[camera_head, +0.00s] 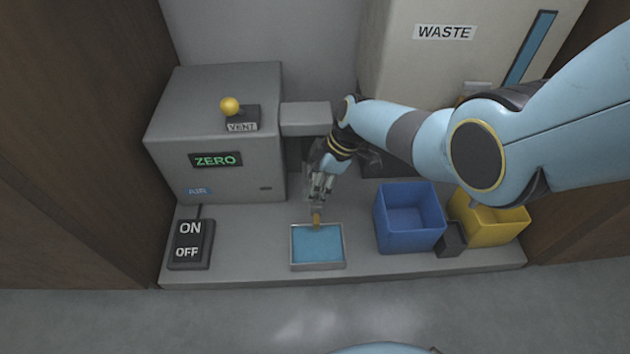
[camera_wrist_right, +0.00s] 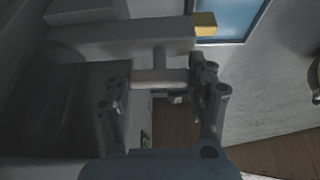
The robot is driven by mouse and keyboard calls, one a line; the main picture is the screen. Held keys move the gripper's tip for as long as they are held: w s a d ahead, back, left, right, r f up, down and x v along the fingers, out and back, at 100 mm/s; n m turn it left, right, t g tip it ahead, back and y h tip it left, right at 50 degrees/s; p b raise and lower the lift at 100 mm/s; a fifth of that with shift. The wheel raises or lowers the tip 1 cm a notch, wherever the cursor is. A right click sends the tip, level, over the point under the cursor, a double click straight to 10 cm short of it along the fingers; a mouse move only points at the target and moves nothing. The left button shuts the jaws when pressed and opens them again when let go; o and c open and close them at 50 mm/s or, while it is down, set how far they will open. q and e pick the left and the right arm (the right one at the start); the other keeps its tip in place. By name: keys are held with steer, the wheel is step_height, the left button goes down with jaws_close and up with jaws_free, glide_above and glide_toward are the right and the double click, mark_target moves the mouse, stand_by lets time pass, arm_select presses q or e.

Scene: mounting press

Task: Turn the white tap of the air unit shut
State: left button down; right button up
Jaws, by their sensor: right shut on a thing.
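My right gripper (camera_head: 322,188) reaches down in front of the recess right of the grey box. In the right wrist view its two fingers (camera_wrist_right: 160,90) stand at either end of a pale T-shaped handle, which looks like the white tap (camera_wrist_right: 160,77). The gripper is shut on it. The handle's short stem meets a grey bar with a yellow end. In the head view the gripper hides the handle. An AIR label (camera_head: 198,191) is on the grey box's front. My left gripper is not in view.
The grey box (camera_head: 170,140) carries a yellow-knobbed VENT lever (camera_head: 230,105) and a ZERO display (camera_head: 215,160). An ON/OFF switch (camera_head: 190,244) is at left. A blue-filled tray (camera_head: 318,267), a blue bin (camera_head: 410,236) and a yellow bin (camera_head: 497,232) stand at the front.

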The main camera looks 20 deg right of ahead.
steer(key=shift+r+m, duration=0.1)
steer(key=shift+m, duration=0.4)
steer(key=m+t+p, duration=0.1)
steer(key=m, duration=0.2)
steer(key=shift+h+p, duration=0.35)
steer(key=shift+h, duration=0.05)
steer(key=m+t+h+p, duration=0.1)
steer(key=m, duration=0.3)
steer(key=shift+m, duration=0.3)
steer(key=m+h, duration=0.1)
steer(key=m, duration=0.1)
steer(key=shift+m+t+p, duration=0.4)
steer(key=m+h, duration=0.1)
steer(key=m, duration=0.1)
steer(key=shift+m, duration=0.3)
steer(key=shift+f+m+h+b, duration=0.2)
steer(key=shift+m+h+b, duration=0.35)
steer(key=shift+m, duration=0.45)
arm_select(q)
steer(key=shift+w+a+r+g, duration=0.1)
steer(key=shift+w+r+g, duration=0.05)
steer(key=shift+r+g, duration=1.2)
arm_select(e)
steer(key=shift+m+h, duration=0.35)
steer(key=shift+m, duration=0.45)
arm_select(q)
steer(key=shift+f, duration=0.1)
arm_select(e)
steer(key=shift+r, duration=0.1)
